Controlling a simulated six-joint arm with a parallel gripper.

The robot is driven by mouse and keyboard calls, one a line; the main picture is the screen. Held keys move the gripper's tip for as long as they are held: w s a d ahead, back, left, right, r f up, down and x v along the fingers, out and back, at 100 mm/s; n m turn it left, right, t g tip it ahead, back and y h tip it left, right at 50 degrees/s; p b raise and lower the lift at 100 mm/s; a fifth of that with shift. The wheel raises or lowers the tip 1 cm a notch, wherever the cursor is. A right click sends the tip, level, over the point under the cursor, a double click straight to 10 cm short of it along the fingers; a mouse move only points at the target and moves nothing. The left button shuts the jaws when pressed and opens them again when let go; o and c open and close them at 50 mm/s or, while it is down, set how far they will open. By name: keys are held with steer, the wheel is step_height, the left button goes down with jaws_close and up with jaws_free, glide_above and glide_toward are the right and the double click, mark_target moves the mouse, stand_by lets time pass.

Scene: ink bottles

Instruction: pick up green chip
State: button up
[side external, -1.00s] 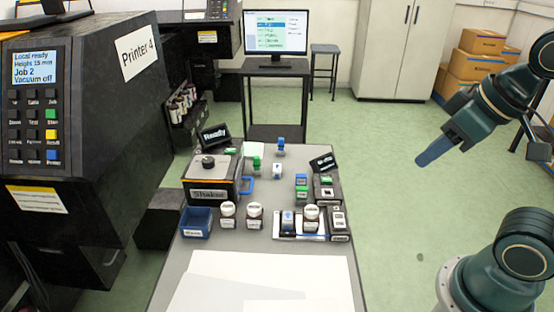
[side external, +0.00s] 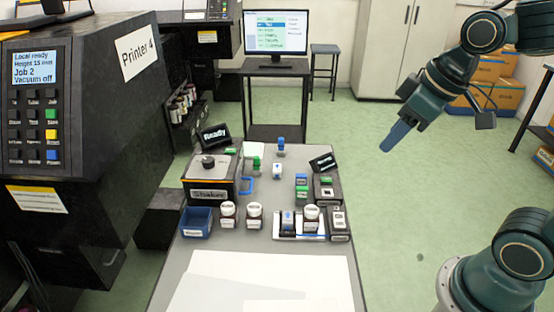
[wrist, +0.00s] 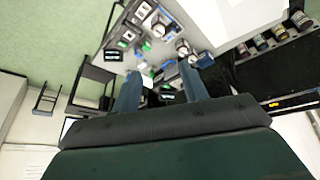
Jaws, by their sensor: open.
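Several small green pieces are on the grey table, and I cannot tell which is the green chip. A flat green piece (side external: 231,151) lies by the Ready sign at the back. A green-topped bottle (side external: 257,162) stands near it. A green block (side external: 301,192) is at the right of the table, and a green piece (side external: 326,180) shows on the dark holder beside it. My gripper (side external: 386,150) is empty in the air, right of the table and above the floor. In the wrist view its two fingers (wrist: 159,70) are apart, with the table beyond them.
The shaker box (side external: 209,194), a blue bin (side external: 197,222), white-capped bottles (side external: 254,216) and a tray (side external: 280,226) crowd the middle of the table. The Ready sign (side external: 214,136) stands at the back. White sheets (side external: 265,280) cover the front. Printer 4 (side external: 110,130) stands at the left.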

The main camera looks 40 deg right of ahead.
steer(key=w+d+f+n+g+y, duration=0.1)
steer(key=w+d+f+n, duration=0.2)
steer(key=w+f, duration=0.6)
steer(key=w+d+f+n+y, duration=0.1)
steer(key=w+d+f+n, duration=0.2)
steer(key=w+f, duration=0.7)
steer(key=shift+w+d+f+n+g+y, duration=0.3)
steer(key=shift+w+d+g+y, duration=0.1)
steer(key=shift+w+d, duration=0.85)
steer(key=shift+a, duration=0.1)
glide_above(302, 187)
steer(key=s+d, duration=0.1)
steer(key=s, duration=0.1)
step_height(302, 187, down, 7)
steer(key=shift+d+f, duration=0.1)
steer(key=shift+w+f, duration=0.15)
steer(key=shift+f, duration=0.2)
steer(key=shift+x, duration=2.6)
steer(key=shift+w, duration=0.1)
